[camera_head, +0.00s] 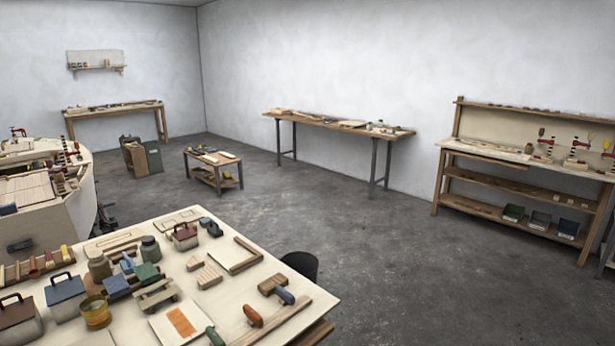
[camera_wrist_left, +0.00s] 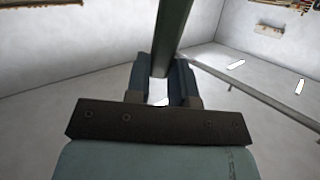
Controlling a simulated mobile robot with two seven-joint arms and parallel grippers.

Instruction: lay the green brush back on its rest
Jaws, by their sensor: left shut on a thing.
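A green rounded handle (camera_head: 214,336) shows at the bottom edge of the head view, on the near table (camera_head: 130,223). It lies in line with an orange handle (camera_head: 253,315) and a blue handle (camera_head: 284,296), beside a long wooden strip (camera_head: 275,324). I cannot tell whether it is the brush. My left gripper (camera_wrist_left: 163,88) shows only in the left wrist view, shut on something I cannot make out. A grey-green bar (camera_wrist_left: 174,35) runs down between its dark fingers; I cannot tell whether it is held. My right gripper is not in view.
The near table also bears toolboxes (camera_head: 65,291), jars (camera_head: 150,249), wooden blocks (camera_head: 208,276) and a sheet with an orange patch (camera_head: 182,322). A black bin (camera_head: 300,264) stands just beyond its right edge. The floor (camera_head: 365,255) beyond is largely clear, with benches along the walls.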

